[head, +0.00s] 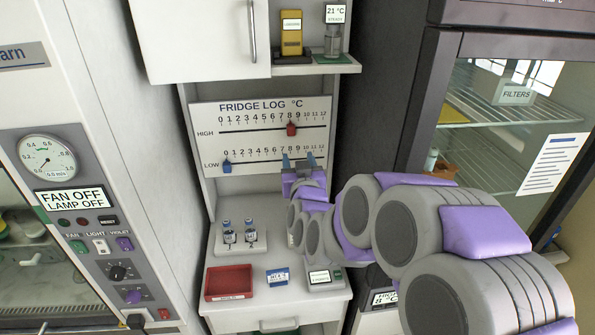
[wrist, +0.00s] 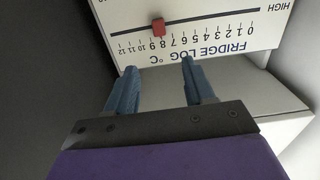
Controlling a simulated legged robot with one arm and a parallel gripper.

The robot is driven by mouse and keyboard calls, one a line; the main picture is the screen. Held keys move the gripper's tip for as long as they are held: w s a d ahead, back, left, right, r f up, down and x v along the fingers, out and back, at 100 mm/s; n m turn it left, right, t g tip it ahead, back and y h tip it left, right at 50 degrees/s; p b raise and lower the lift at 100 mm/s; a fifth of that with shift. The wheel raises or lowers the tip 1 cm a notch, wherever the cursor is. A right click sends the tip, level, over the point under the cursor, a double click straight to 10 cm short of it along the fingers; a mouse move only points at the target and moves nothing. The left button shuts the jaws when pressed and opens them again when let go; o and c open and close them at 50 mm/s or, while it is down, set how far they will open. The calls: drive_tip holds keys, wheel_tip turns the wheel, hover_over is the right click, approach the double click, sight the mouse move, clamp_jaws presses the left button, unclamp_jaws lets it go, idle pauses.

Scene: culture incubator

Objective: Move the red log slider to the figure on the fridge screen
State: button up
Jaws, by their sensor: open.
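The red slider (head: 291,129) sits on the HIGH scale of the white fridge log board (head: 210,130), near the 8 mark. In the wrist view, the red slider (wrist: 158,27) shows upside down near 8 to 9. A blue slider (head: 227,166) sits near 0 on the LOW scale. My gripper (head: 299,160) is open and empty in front of the board, below the red slider. In the wrist view, my gripper (wrist: 158,66) has its two blue fingers apart, short of the slider. A small screen (head: 385,297) at the lower right reads HIGH and seems to show 8 °C, partly hidden by my arm.
Below the board, a counter holds a vial rack (head: 240,245), a red tray (head: 228,283), a blue-and-white box (head: 278,277) and a small device (head: 325,278). A shelf (head: 315,67) overhangs above. A glass-door cabinet (head: 500,130) stands right, and a gauge panel (head: 85,215) left.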

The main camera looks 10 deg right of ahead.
drive_tip(key=shift+s+b, duration=0.35)
drive_tip(key=shift+b, duration=0.45)
drive_tip(key=shift+s, duration=0.1)
drive_tip(key=s+a+f+n+g+y, duration=0.1)
drive_tip(key=s+f+g, duration=0.4)
drive_tip(key=s, duration=0.3)
drive_tip(key=s+a+f+n+g+y, duration=0.1)
drive_tip(key=s+f+g, duration=0.4)
drive_tip(key=s, duration=0.3)
drive_tip(key=s+d+g, duration=0.1)
drive_tip(key=s+g, duration=0.2)
drive_tip(key=s, duration=0.6)
drive_tip(key=s+d+f+m+g+h, duration=0.1)
drive_tip(key=s+d+g, duration=0.1)
drive_tip(key=s, duration=0.8)
drive_tip(key=s+d+f+g, duration=0.1)
drive_tip(key=s+g, duration=0.3)
drive_tip(key=s, duration=0.6)
drive_tip(key=shift+d+f+m+g, duration=0.3)
drive_tip(key=shift+d+g, duration=0.1)
drive_tip(key=shift+d, duration=0.15)
